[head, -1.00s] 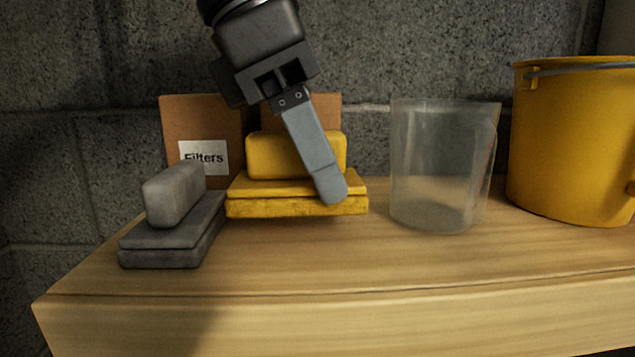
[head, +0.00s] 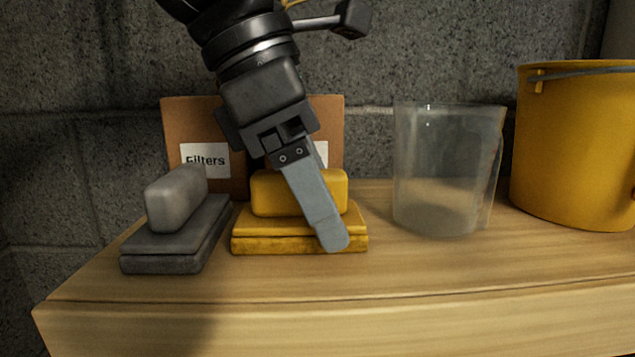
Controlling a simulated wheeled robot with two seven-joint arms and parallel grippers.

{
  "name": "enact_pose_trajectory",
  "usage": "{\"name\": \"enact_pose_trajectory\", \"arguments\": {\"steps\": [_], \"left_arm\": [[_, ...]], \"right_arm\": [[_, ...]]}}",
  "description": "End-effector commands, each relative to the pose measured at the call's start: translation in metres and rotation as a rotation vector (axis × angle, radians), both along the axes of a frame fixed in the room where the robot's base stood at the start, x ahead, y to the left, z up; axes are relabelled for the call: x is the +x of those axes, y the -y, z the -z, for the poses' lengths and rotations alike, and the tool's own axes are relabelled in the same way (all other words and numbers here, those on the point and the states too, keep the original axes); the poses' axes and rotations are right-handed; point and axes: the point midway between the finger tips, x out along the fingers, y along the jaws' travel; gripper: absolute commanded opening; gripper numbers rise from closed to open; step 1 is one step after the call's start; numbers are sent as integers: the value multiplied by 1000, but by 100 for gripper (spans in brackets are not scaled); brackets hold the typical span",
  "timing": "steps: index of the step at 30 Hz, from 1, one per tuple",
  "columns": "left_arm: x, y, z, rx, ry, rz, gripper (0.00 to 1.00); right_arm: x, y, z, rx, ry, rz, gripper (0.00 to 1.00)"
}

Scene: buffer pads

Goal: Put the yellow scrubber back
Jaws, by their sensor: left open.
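The yellow scrubber (head: 260,226), a flat two-layer pad with a block handle on top, sits level on the wooden shelf, between the grey scrubber and the clear jug. My left gripper (head: 316,207) comes down over it from above. One finger shows, slanting across the front of the handle with its tip in front of the pad. The other finger is hidden behind the handle or the hand. The jaws are open around the handle. My right gripper is not in view.
A grey scrubber (head: 174,238) lies close on the left. A cardboard box (head: 215,120) labelled "Filters" stands behind. A clear jug (head: 445,170) and a yellow bucket (head: 575,150) stand to the right. The wooden shelf (head: 330,272) is bare along its front.

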Motion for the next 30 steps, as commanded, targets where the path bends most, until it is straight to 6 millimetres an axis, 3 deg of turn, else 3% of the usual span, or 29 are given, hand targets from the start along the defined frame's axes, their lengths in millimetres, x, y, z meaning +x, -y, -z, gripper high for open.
{"name": "enact_pose_trajectory", "arguments": {"steps": [8,21,30], "left_arm": [[1,-2,-8,-1,2,-3,76],[-1,-37,-88,-1,6,-5,76],[-1,-48,-111,0,1,1,76]], "right_arm": [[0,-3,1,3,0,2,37],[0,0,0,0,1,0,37],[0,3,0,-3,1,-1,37]]}}
